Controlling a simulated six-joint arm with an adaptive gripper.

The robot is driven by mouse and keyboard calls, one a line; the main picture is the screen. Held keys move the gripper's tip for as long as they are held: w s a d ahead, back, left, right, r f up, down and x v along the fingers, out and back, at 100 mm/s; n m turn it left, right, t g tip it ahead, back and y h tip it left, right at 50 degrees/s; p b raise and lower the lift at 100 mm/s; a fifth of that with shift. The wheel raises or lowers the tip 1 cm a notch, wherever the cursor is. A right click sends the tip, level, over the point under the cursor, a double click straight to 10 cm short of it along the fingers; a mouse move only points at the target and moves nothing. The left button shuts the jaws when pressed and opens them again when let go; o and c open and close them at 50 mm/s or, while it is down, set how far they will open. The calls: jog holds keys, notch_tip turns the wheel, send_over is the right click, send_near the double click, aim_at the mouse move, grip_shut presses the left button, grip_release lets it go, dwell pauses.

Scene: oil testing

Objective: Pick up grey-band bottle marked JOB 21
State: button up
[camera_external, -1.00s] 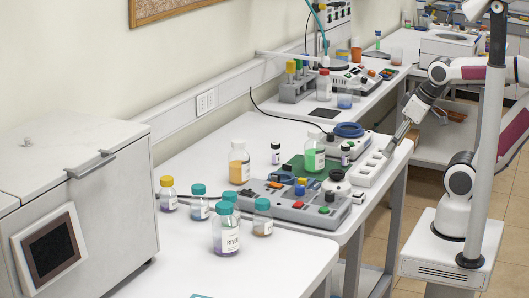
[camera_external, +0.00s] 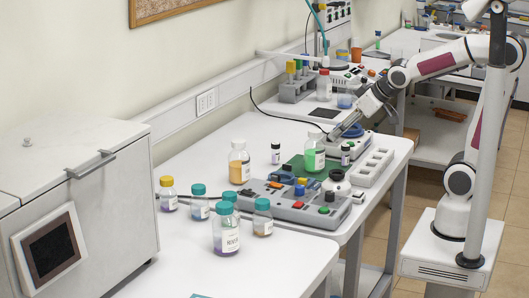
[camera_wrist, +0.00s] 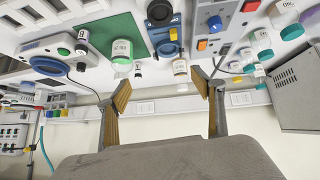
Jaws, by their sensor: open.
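No bottle shows a readable JOB 21 mark, and I cannot make out a grey band. In the wrist view, one dark-capped vial (camera_wrist: 83,41) is at upper left and another (camera_wrist: 138,68) is beside the green bottle (camera_wrist: 122,50). My gripper (camera_external: 336,134) is open and empty, tilted down above the bench behind the right vial. Its spread fingers (camera_wrist: 161,85) show in the wrist view.
An orange-liquid bottle (camera_external: 239,163) stands near the wall. A grey button console (camera_external: 292,202) and several teal-capped bottles, one large (camera_external: 226,236), occupy the front. A white slotted rack (camera_external: 374,167) lies near the right edge. A blue ring device (camera_external: 350,130) is close to my gripper.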

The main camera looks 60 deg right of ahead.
jog(key=w+f+n+t, duration=0.1)
jog(key=w+f+t, duration=0.2)
jog(key=w, duration=1.1)
jog(key=n+t+y, duration=0.1)
jog(key=t+y, duration=0.1)
jog(key=y, duration=0.1)
send_near(247, 154)
jog(key=x, duration=0.4)
jog(key=shift+w+d+f, duration=0.15)
jog(key=shift+w+d, duration=0.1)
jog(key=shift+w, duration=0.1)
jog(key=shift+w+a+f, duration=0.15)
jog(key=shift+w+f, duration=0.1)
jog(key=shift+x, duration=1.3)
jog(key=shift+x, duration=2.6)
jog(key=shift+a, duration=0.1)
